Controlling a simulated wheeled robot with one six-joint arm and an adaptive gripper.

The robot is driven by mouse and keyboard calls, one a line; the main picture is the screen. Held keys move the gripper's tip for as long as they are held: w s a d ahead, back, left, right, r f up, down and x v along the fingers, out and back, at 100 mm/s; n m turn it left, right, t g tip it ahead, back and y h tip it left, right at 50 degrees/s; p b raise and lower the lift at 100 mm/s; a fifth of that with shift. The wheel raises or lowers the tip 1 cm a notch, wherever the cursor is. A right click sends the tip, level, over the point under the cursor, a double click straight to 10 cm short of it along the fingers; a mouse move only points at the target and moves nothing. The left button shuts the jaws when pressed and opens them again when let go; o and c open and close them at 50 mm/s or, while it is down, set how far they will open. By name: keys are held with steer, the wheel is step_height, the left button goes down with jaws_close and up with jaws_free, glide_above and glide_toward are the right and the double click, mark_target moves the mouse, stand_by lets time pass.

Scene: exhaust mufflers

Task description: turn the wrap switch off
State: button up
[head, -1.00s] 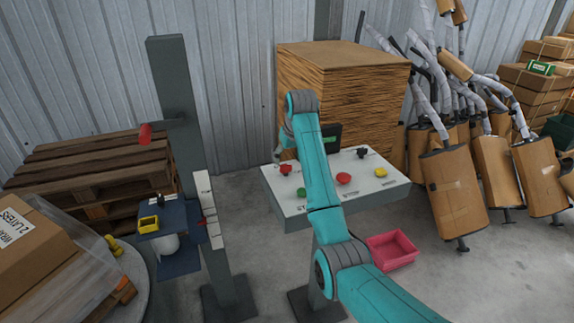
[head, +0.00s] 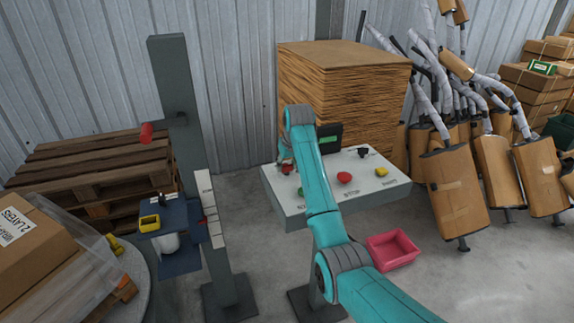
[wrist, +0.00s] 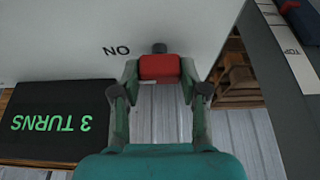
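The control panel (head: 320,205) is a pale sloped box on a post. The wrap switch (wrist: 160,68) is a red handle with a dark stub at the panel's edge, beside an upside-down "ON" label, in the wrist view. In the head view the switch (head: 287,168) is partly covered by my arm. My gripper (wrist: 158,70) has one finger on each side of the red handle, very close to it. I cannot tell whether the fingers press on it.
The panel also bears a red button (head: 344,177), a yellow button (head: 381,171), a black switch (head: 363,152) and a display (wrist: 58,122) reading "3 TURNS". A grey mast (head: 185,120) stands left. A stack of cardboard (head: 345,85) is behind; a pink bin (head: 392,250) is on the floor.

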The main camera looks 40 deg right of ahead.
steer(key=shift+n, duration=0.3)
steer(key=n+y, duration=0.1)
steer(key=n, duration=0.2)
steer(key=shift+d+y, duration=0.15)
steer(key=shift+y, duration=0.15)
steer(key=n, duration=0.2)
steer(key=n+y, duration=0.1)
steer(key=n, duration=0.2)
steer(key=shift+d+y, duration=0.1)
steer(key=shift+y, duration=0.2)
steer(key=n+g+y, duration=0.1)
steer(key=n, duration=0.3)
steer(key=shift+w, duration=0.1)
steer(key=n+g, duration=0.1)
steer(key=n, duration=0.1)
steer(key=n+g+y, duration=0.1)
steer(key=n, duration=0.2)
steer(key=shift+n, duration=0.3)
steer(key=o, duration=1.1)
steer(key=shift+w, duration=0.1)
steer(key=shift+o, duration=0.2)
